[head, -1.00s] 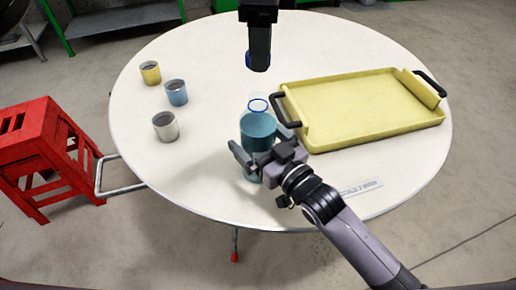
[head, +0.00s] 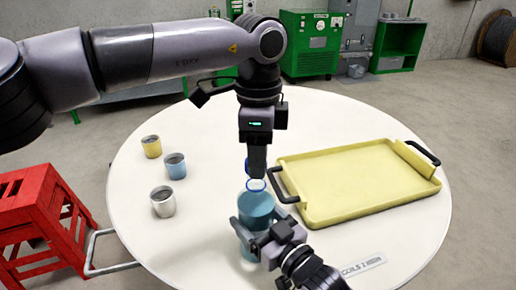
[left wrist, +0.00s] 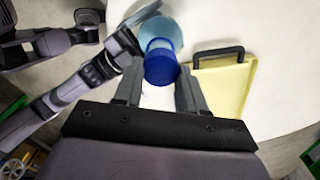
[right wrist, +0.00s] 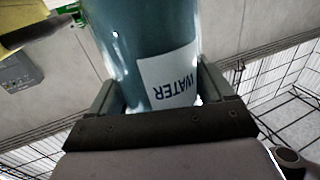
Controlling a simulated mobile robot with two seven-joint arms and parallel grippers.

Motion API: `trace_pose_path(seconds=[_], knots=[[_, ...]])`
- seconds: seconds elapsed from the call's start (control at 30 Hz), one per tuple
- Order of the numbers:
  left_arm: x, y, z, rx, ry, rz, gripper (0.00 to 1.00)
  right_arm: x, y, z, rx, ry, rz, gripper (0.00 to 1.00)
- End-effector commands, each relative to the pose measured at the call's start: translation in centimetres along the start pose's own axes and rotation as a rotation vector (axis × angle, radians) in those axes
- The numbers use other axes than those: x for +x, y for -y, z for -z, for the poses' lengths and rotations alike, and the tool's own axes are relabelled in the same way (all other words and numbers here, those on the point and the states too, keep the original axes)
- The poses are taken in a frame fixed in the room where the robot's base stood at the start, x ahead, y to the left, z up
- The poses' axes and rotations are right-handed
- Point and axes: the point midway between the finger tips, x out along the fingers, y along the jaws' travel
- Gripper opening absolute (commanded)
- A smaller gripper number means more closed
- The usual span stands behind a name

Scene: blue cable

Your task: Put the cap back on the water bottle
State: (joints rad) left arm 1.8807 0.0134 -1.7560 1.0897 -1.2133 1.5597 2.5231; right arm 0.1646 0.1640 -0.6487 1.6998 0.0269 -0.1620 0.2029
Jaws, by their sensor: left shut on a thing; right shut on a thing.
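The teal water bottle (head: 256,207) stands upright near the table's front edge, with a clear neck and a blue ring at its mouth. My right gripper (head: 262,226) is shut on its body; the bottle's WATER label (right wrist: 168,78) shows in the right wrist view. My left gripper (head: 257,172) points down just above the bottle's mouth, shut on the blue cap (left wrist: 162,64). In the head view my fingers hide most of the cap. The cap looks close to the bottle top, but I cannot tell whether they touch.
A yellow tray (head: 308,216) with dark handles lies right of the bottle.

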Motion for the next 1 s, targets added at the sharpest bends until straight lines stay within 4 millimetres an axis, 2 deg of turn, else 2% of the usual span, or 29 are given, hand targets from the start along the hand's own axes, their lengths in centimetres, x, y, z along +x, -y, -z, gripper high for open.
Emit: trace_pose_path(seconds=[0.37, 0.7, 1.0], knots=[[0.0, 0.0, 0.0, 0.0, 0.0, 0.0, 0.12, 0.0, 0.0, -0.1, 0.0, 0.001, 0.0, 0.26], [1.6, 0.0, 0.0, 0.0, 0.0, 0.0, 0.12, 0.0, 0.0, -0.1, 0.0, 0.001, 0.0, 0.26], [1.7, 0.0, 0.0, 0.0, 0.0, 0.001, 0.12, 0.0, 0.0, -0.1, 0.0, 0.001, 0.0, 0.26]])
